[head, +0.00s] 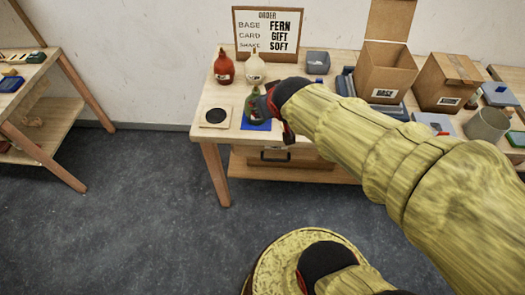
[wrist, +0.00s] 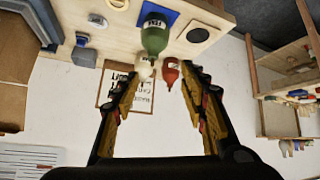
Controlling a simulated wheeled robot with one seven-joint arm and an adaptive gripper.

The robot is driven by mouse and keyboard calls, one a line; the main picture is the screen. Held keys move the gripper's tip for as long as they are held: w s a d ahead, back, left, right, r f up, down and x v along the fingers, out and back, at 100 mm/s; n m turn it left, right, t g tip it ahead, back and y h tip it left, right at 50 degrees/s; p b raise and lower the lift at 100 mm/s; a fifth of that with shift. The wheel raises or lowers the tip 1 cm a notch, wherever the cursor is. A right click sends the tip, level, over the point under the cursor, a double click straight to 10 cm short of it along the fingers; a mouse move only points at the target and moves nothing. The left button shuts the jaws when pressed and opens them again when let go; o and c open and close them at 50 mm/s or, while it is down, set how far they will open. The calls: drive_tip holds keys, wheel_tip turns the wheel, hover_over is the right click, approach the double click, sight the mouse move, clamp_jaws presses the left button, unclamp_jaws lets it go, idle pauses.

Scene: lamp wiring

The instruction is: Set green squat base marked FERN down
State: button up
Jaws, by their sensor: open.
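The green squat base (head: 253,107) stands upright on a blue mat (head: 246,126) near the front left of the table. In the wrist view the green base (wrist: 155,41) shows a white label that reads FERN, with the blue mat (wrist: 168,17) under it. My gripper (head: 268,104) is beside the base on its right in the head view and hides part of it. In the wrist view my gripper (wrist: 166,73) has its fingers spread wide with nothing held between them. The base shows just beyond the fingertips; I cannot tell whether they touch it.
A red base (head: 223,69) and a cream base (head: 255,68) stand behind. A board with a black disc (head: 216,117) lies to the left. The order sign (head: 268,33) reads FERN, GIFT, SOFT.

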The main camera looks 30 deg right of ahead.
drive_tip(key=s+a+n+g+y, duration=0.1)
drive_tip(key=s+a, duration=0.4)
drive_tip(key=s, duration=0.2)
drive_tip(key=s+a+r+g+y, duration=0.1)
drive_tip(key=s+a+g, duration=0.1)
drive_tip(key=s+a, duration=0.3)
drive_tip(key=shift+s+a+r+n+y, duration=0.15)
drive_tip(key=shift+s+r+n+y, duration=0.2)
drive_tip(key=shift+s, duration=1.25)
drive_tip(key=shift+f, duration=0.1)
